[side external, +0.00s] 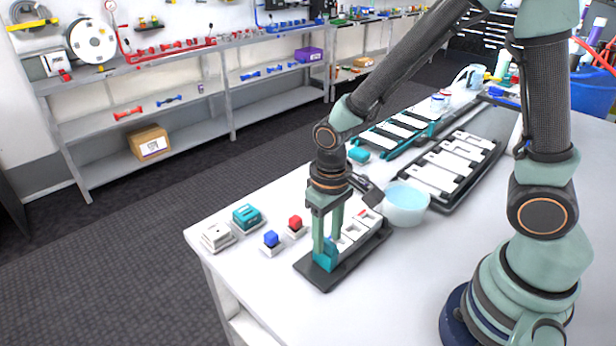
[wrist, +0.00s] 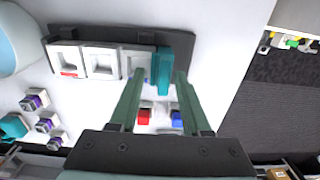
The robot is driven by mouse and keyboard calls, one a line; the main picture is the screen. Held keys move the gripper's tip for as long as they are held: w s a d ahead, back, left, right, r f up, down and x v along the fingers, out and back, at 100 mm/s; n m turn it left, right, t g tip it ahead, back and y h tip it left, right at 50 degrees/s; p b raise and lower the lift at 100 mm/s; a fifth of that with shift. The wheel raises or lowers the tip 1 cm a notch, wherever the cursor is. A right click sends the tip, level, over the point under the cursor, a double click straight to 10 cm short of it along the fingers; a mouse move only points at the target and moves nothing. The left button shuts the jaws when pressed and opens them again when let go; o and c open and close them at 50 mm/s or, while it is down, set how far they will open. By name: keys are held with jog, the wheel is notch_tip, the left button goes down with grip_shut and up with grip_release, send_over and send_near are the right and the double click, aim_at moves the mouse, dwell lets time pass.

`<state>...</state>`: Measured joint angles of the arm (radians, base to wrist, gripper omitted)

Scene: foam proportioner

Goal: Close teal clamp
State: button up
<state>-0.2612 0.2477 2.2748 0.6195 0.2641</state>
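The teal clamp (side external: 325,254) stands upright at the near-left end of a small black tray (side external: 318,275) with white square pockets. In the wrist view the clamp (wrist: 164,70) is at the right end of the row of pockets. My gripper (side external: 327,245) points down over this end of the tray. In the wrist view its green fingers (wrist: 161,80) are apart, one on each side of the clamp, with slim gaps seeming to show. Part of the clamp is hidden behind the fingers in the side view.
Left of the tray are a red button block (side external: 295,223), a blue one (side external: 271,239), a teal block (side external: 247,216) and a white block (side external: 217,236). A translucent bowl (side external: 405,204) stands close to the tray's right. A larger black rack (side external: 455,165) lies behind.

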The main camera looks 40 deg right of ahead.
aim_at(327, 239)
notch_tip(327, 239, up, 12)
dwell(0.7)
jog(key=shift+r, duration=0.1)
jog(key=s+d+r+t, duration=0.2)
jog(key=d+r+t, duration=0.3)
jog(key=d, duration=0.3)
jog(key=shift+s+d+r+t, duration=0.15)
jog(key=shift+s+r+t, duration=0.15)
jog(key=shift+r, duration=0.55)
